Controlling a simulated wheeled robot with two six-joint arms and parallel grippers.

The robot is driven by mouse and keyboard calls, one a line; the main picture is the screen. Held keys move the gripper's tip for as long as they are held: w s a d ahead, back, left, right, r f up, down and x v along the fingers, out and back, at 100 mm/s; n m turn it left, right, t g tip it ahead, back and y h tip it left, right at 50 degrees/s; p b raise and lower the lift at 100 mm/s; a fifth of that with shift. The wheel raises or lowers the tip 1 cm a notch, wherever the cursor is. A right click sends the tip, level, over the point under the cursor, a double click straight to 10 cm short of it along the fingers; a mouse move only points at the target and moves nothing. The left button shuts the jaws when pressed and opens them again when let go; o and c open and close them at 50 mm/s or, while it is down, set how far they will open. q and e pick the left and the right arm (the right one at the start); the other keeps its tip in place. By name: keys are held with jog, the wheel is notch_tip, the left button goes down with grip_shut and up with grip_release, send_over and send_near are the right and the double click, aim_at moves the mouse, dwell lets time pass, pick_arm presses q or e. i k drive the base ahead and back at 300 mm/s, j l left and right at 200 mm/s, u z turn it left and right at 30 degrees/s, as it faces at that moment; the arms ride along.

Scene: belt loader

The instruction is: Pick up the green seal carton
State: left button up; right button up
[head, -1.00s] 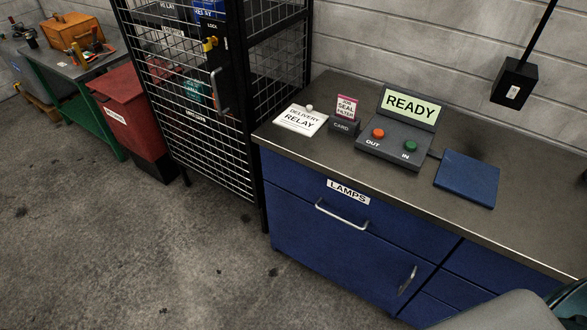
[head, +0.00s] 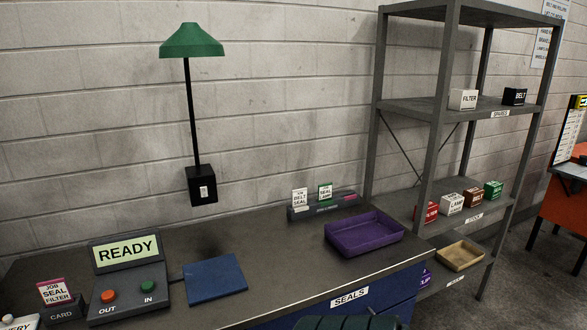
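A small green carton (head: 493,189) stands on the middle shelf of the grey rack at the right, at the right end of a row of cartons. Its label is too small to read for sure. To its left stand a brown carton (head: 473,198), a white carton (head: 451,204) that seems to read LAMP, and a red carton (head: 427,212) partly hidden by the rack post. Neither of my grippers shows in the head view.
The grey rack (head: 437,110) holds FILTER (head: 463,98) and BELT (head: 514,96) cartons higher up and a tan tray (head: 460,255) low down. A purple tray (head: 364,234), blue pad (head: 215,279) and READY panel (head: 128,275) are on the bench (head: 270,270).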

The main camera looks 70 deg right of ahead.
aim_at(493, 189)
jog(key=z, duration=3.65)
jog(key=i+l+z, duration=0.3)
jog(key=i, duration=0.2)
jog(key=i+z, duration=0.25)
jog(key=i, duration=0.25)
jog(key=i+z, duration=0.2)
jog(key=i, duration=1.75)
jog(key=i+l, duration=0.1)
jog(key=i, duration=0.85)
jog(key=i+l+u, duration=0.15)
jog(key=i, duration=0.85)
jog(key=i+l+u, duration=0.1)
jog(key=i+u, duration=0.4)
jog(key=i+l+u, duration=0.25)
jog(key=u, duration=0.2)
jog(key=i+l+u, duration=0.65)
jog(key=l+u, duration=0.2)
jog(key=u, duration=0.15)
